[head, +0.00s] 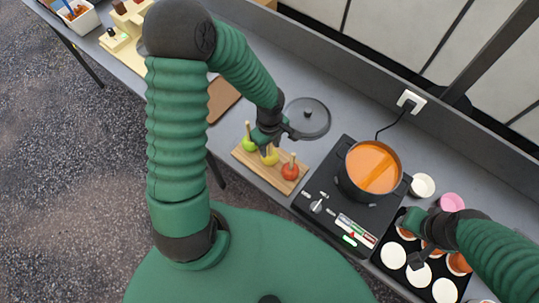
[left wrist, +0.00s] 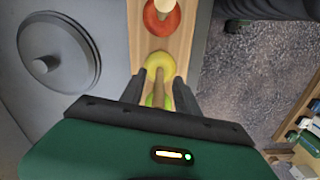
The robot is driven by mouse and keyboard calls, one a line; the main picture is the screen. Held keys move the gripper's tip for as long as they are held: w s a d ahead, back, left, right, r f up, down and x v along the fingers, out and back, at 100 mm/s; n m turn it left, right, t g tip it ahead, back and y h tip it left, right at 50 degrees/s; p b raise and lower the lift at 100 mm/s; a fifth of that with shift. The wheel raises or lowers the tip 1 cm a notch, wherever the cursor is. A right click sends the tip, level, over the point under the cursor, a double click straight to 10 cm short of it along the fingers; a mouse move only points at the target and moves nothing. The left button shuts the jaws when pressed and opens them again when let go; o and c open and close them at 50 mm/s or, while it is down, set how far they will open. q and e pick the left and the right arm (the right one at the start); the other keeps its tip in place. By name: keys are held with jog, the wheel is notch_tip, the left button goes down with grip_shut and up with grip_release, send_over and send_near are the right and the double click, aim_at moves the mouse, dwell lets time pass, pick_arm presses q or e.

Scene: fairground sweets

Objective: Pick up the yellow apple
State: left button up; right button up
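The yellow apple (head: 270,158) stands on a wooden board (head: 243,155) with a stick pointing up, between a green apple (head: 249,146) and a red apple (head: 290,171). My left gripper (head: 274,140) is above it. In the left wrist view the yellow apple (left wrist: 160,66) shows just beyond the fingertips, and its stick lies between the two spread fingers (left wrist: 158,80), which look open. The green apple is mostly hidden there. My right gripper (head: 413,243) is over the dark tray at the right, its fingers apart.
A pot (head: 372,166) of orange liquid stands on a black hotplate (head: 318,190) right of the board. A round grey lid (head: 308,117) lies behind the board. A brown board (head: 222,98) lies to the left.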

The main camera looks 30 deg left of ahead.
pick_arm(q)
jog(key=shift+d, duration=0.15)
jog(key=c, duration=0.7)
grip_shut()
jog(key=shift+a+r, duration=0.1)
jog(key=shift+a, duration=0.1)
